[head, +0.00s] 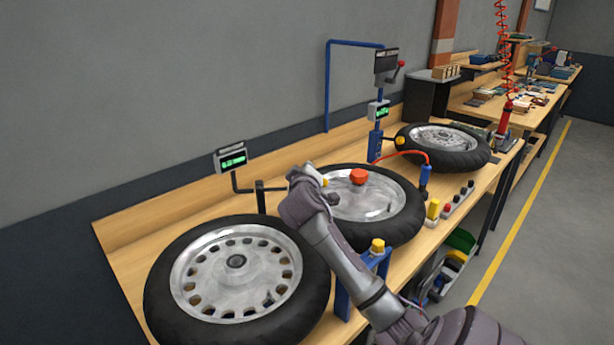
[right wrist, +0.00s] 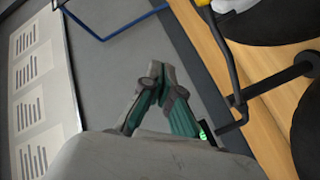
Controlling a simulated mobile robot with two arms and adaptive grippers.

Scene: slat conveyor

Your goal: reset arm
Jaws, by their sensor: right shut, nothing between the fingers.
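My right arm reaches in from the lower right of the head view, its wrist above the bench between the near wheel and the middle wheel. The wrist hides most of the right gripper there. In the right wrist view the right gripper (right wrist: 157,72) has its fingertips together, with nothing between them. The grey wall and the bench edge show beyond the fingers. My left gripper is in neither view.
The near wheel (head: 235,262), middle wheel (head: 385,205) and far wheel (head: 442,145) lie on the wooden bench (head: 130,235). A small display (head: 232,160) stands behind the near wheel. A blue post with a yellow cap (head: 377,247) stands near the arm. The floor (head: 540,250) at right is clear.

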